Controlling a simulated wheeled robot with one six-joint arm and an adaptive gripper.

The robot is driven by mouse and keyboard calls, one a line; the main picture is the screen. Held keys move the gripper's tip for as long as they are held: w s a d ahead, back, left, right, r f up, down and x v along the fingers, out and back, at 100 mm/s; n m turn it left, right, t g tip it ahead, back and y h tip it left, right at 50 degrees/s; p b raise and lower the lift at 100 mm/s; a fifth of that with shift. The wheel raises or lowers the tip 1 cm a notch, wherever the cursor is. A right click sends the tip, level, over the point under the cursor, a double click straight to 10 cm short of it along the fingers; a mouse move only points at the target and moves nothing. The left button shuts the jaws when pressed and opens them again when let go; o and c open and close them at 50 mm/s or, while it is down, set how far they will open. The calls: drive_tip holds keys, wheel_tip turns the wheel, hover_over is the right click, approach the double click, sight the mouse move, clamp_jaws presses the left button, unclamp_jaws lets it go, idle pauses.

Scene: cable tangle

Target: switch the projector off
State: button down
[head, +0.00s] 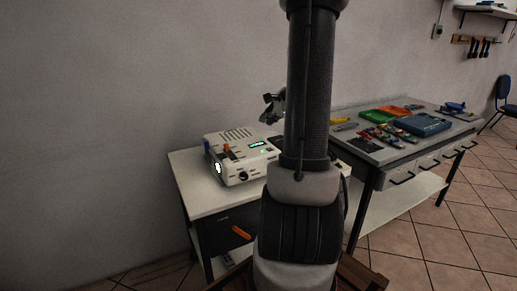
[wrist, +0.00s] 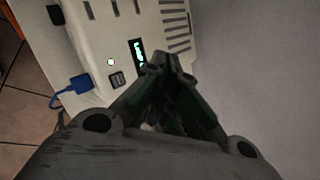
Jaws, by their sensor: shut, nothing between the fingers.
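The projector (head: 238,156) is a white box on a small white table, with a lit lens at its left front and a lit green display on top. In the wrist view the projector (wrist: 112,42) fills the upper middle. Its green-lit display (wrist: 139,54), a small round light (wrist: 111,62) and a dark square switch (wrist: 117,80) show on its casing. My gripper (wrist: 167,60) is shut and empty, its tips over the casing just right of the display. Whether the tips touch it I cannot tell. In the head view my arm hides part of the gripper (head: 273,108).
A blue plug (wrist: 75,86) with a cable is at the projector's side. The small white table (head: 205,203) has an orange-handled drawer (head: 241,232). A workbench (head: 383,152) with coloured tools and trays stands to the right. The wall is close behind.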

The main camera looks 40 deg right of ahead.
drive_tip(key=shift+w+d+r+m+h, duration=0.15)
drive_tip(key=shift+w+d+m+h, duration=0.15)
drive_tip(key=shift+m, duration=0.5)
drive_tip(key=shift+f, duration=4.45)
drive_tip(key=shift+f, duration=0.15)
drive_tip(key=shift+f, duration=0.25)
